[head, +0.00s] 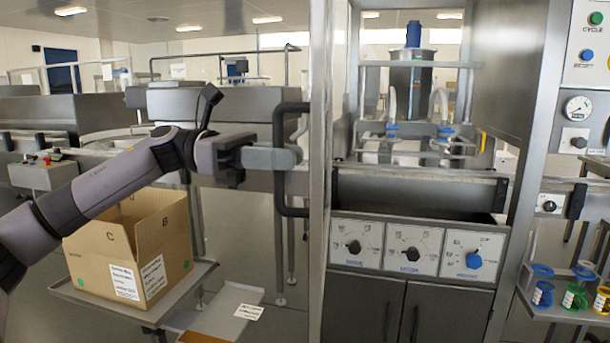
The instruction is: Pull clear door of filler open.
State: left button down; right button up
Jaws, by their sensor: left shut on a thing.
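The clear door (320,200) of the filler shows as a narrow upright metal frame, seen nearly edge-on, left of the filler's opening. Its black bar handle (278,190) sticks out to the left of the frame. My left gripper (288,157) comes in from the left and is shut on the handle's upright bar, at its upper half. The clear pane itself is hard to make out. The filler (420,190) shows its hopper and nozzles inside, with the front unobstructed to the right of the frame. My right gripper is not in view.
An open cardboard box (95,250) stands on a metal stand (180,305) at lower left, below my left arm. Control dials (410,250) line the filler's front. A side shelf (565,305) at right holds coloured parts. Grey floor shows between the stand and filler.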

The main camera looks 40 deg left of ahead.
pick_arm(q)
jog(key=b+v, duration=0.2)
jog(key=v, duration=1.4)
jog(key=shift+a+b, duration=0.15)
jog(key=shift+b, duration=0.2)
jog(key=shift+r, duration=0.1)
jog(key=c, duration=1.2)
grip_release()
jog(key=shift+w, duration=0.1)
jog(key=shift+o, duration=0.2)
